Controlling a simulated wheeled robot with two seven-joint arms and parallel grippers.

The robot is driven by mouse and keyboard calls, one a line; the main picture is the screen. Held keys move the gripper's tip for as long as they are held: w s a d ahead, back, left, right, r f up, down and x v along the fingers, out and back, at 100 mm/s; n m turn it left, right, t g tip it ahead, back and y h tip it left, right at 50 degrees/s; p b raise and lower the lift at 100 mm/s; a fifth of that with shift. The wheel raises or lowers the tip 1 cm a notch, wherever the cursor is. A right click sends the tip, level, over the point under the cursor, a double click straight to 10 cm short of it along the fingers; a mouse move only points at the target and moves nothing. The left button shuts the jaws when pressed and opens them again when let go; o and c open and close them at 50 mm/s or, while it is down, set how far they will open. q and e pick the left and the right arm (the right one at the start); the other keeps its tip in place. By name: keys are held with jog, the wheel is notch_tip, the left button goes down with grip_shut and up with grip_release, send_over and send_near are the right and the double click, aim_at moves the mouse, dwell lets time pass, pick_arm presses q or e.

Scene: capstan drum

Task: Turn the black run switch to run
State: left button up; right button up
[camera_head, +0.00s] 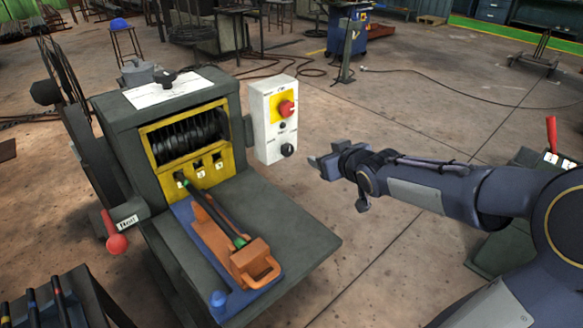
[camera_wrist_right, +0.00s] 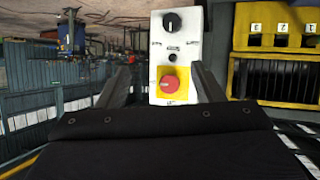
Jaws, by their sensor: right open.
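The black run switch (camera_head: 288,150) is a round knob low on the front of a white control box (camera_head: 259,134). In the right wrist view, which is upside down, the switch (camera_wrist_right: 171,23) shows near the top with a light mark on it. A red knob on a yellow plate (camera_head: 286,108) sits above it on the box. My right gripper (camera_head: 319,164) is open and empty, to the right of the box and apart from it. In the wrist view its two fingers stand either side of the box, with the switch beyond their tips. My left gripper is out of view.
The dark machine (camera_head: 113,120) stands left of the box, with a yellow-framed drum opening (camera_head: 188,138). Its shelf (camera_head: 300,236) carries an orange handled tool (camera_head: 254,262) on a blue base. A red ball lever (camera_head: 117,243) is at its left. Open floor lies behind my right arm.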

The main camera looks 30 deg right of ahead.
jog(key=w+d+f+n+t+y+b, duration=0.2)
jog(key=w+f+n+t+b, duration=0.1)
jog(key=w+f, duration=0.45)
jog(key=n+t+y+b, duration=0.2)
jog(key=n+y, duration=0.1)
jog(key=y, duration=0.1)
send_near(289, 152)
jog(key=w, duration=0.2)
jog(key=shift+m, duration=0.3)
jog(key=x, duration=0.7)
jog(key=shift+a, duration=0.15)
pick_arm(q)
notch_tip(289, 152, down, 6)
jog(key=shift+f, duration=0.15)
pick_arm(e)
jog(key=shift+c, duration=0.3)
jog(key=c, duration=0.9)
